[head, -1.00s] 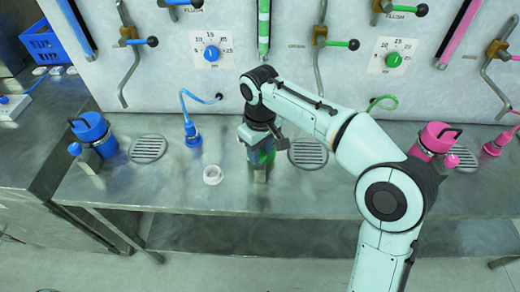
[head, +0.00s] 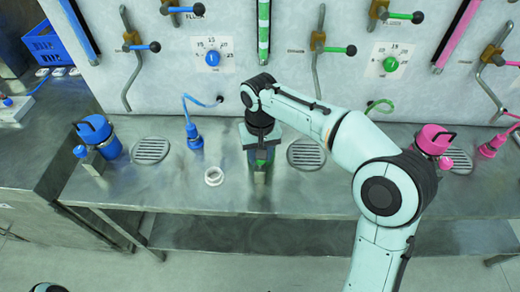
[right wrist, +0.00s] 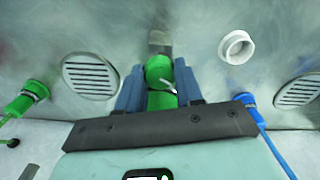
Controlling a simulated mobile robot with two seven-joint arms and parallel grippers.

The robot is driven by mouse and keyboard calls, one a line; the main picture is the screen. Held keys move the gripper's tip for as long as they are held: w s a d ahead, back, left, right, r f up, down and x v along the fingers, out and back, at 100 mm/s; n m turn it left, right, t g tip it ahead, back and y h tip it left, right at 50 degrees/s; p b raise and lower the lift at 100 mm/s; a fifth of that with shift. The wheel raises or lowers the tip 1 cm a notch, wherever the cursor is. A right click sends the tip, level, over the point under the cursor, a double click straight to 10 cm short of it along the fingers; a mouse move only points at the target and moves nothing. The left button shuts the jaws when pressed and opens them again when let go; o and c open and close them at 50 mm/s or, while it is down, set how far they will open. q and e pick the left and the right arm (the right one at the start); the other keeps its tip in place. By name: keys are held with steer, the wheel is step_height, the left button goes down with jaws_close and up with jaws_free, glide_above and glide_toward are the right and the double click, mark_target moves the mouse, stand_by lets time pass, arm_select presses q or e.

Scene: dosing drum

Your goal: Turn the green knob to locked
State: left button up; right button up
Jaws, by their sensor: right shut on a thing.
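The green knob (right wrist: 158,68) shows in the right wrist view as a round green top with a small pale pointer beside it. A grey block (right wrist: 160,42) extends from it toward the bench front. My right gripper (right wrist: 159,80) has its two blue-grey fingers on either side of the knob and is shut on it. More green (right wrist: 162,101) shows between the fingers, closer to the palm. In the head view my right gripper (head: 261,150) points down over the bench and hides most of the knob. The pointer's setting cannot be read. My left gripper is not in view.
A white ring (head: 214,176) lies on the steel bench (head: 190,195) left of the gripper. A blue drum (head: 98,135) stands at left, a pink drum (head: 434,140) at right. Round drain grilles (head: 306,154) and hoses flank the gripper. A wall panel with dials (head: 390,64) stands behind.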

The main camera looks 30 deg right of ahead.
steer(key=m+p, duration=0.1)
steer(key=m, duration=0.5)
steer(key=shift+r+m+p, duration=0.1)
steer(key=shift+m+p, duration=0.2)
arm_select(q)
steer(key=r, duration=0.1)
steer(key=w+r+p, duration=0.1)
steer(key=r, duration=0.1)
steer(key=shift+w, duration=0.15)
arm_select(e)
steer(key=m, duration=0.5)
steer(key=shift+m, duration=0.4)
steer(key=o, duration=1)
steer(key=shift+o, duration=0.2)
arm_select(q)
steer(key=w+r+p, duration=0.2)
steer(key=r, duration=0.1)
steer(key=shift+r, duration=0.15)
arm_select(e)
step_height(320, 180, up, 13)
steer(key=shift+r, duration=0.15)
